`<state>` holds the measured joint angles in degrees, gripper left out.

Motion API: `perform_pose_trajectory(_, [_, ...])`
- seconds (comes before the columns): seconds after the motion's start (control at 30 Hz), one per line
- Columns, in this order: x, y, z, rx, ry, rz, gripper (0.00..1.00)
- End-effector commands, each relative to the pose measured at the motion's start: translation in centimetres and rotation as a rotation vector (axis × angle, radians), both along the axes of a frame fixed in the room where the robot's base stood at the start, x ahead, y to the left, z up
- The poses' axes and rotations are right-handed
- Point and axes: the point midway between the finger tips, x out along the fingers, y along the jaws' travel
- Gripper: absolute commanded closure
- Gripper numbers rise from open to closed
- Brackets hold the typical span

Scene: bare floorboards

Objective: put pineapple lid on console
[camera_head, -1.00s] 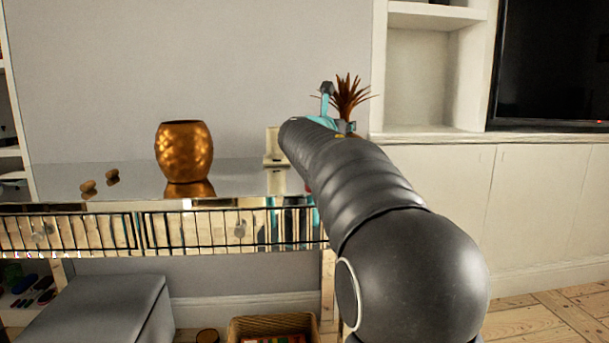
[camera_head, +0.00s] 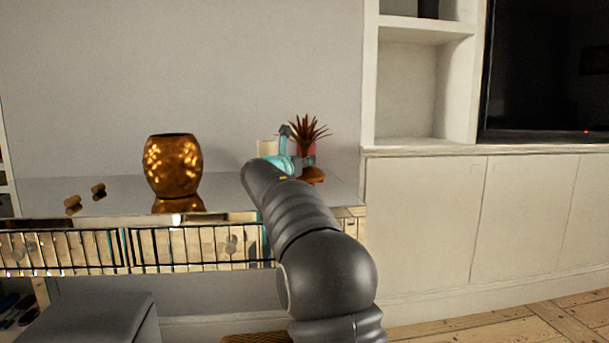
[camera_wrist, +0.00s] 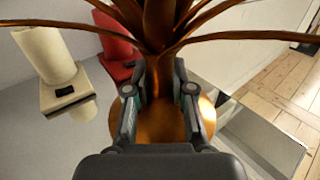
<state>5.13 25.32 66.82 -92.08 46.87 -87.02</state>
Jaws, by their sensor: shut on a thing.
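The pineapple lid is copper-coloured with spiky leaves (camera_head: 310,134). Its leaves and round base (camera_wrist: 160,125) fill the middle of the wrist view. My gripper (camera_wrist: 163,88) is shut on the lid, one finger on each side of its stem. In the head view my gripper (camera_head: 300,160) is partly hidden by my arm. The console (camera_head: 120,190) has a shiny mirrored top, and the lid is over its right end. I cannot tell whether the lid's base touches the top. The copper pineapple pot (camera_head: 172,166) stands open on the console to the left.
A cream candle-like object (camera_wrist: 48,55) and a red one (camera_wrist: 108,32) stand close to the lid. A white cabinet (camera_head: 425,220) stands at right. The console top between pot and arm looks clear.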

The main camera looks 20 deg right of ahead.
Motion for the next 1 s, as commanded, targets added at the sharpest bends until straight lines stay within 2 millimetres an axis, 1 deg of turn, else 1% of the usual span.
perform_pose_trajectory(0.2, [-0.1, 0.0, -3.1, 0.000, 0.002, 0.000, 1.00])
perform_pose_trajectory(0.27, [-0.1, 0.0, -3.6, 0.000, 0.001, 0.000, 1.00])
perform_pose_trajectory(0.53, [-0.1, 0.0, -3.7, 0.000, -0.001, 0.000, 1.00])
perform_pose_trajectory(0.67, [-0.1, 0.0, -4.0, 0.000, 0.000, 0.000, 1.00])
perform_pose_trajectory(0.7, [-0.1, 0.0, -4.0, 0.000, 0.000, 0.000, 0.69])
perform_pose_trajectory(0.77, [-0.1, 0.0, -4.0, 0.001, 0.001, 0.000, 0.54])
perform_pose_trajectory(0.8, [-0.1, 0.0, -4.0, 0.001, 0.001, 0.000, 0.52])
perform_pose_trajectory(1.0, [-0.1, 0.0, -4.0, 0.001, 0.001, 0.000, 0.52])
